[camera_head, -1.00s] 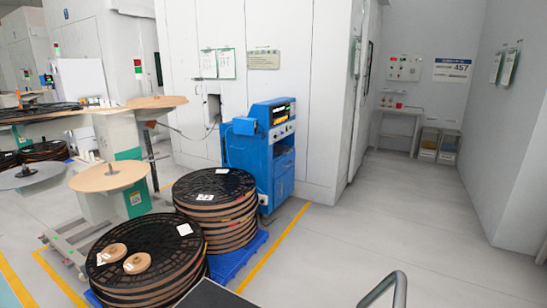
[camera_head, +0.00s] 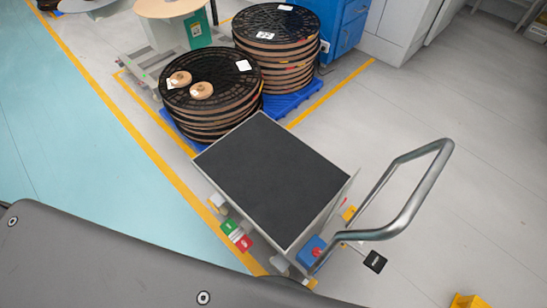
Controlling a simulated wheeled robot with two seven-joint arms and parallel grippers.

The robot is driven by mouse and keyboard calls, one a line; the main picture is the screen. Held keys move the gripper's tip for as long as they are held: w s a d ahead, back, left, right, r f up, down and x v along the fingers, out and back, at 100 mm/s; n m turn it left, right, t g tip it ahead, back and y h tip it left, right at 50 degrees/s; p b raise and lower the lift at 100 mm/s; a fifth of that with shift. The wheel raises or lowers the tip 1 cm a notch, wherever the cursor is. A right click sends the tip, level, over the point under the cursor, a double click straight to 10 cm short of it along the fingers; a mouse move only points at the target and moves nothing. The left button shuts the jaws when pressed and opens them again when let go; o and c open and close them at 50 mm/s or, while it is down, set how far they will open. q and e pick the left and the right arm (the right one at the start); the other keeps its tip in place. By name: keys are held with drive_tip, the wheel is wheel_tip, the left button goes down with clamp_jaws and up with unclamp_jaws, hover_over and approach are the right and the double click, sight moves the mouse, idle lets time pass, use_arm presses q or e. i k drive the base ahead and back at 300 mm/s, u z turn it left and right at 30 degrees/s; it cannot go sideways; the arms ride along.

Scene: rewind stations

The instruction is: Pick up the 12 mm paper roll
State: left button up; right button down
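Two small brown paper rolls lie on top of the front stack of black reels (camera_head: 225,92). One roll (camera_head: 180,78) is at the left, beside a white label. The other roll (camera_head: 201,90) is just right of it and nearer to me. I cannot read a width on either, so I cannot tell which is the 12 mm one. Neither of my grippers is in view. A dark grey part of my own body fills the lower left.
A cart with a black top (camera_head: 275,175) and a metal handle (camera_head: 415,200) stands in front of the stack. A second reel stack (camera_head: 275,45) is behind it on a blue pallet (camera_head: 305,97). A blue machine (camera_head: 345,28) is at the back. The floor at the right is mostly clear.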

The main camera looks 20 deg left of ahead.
sight(180, 79)
drive_tip(key=u, duration=1.25)
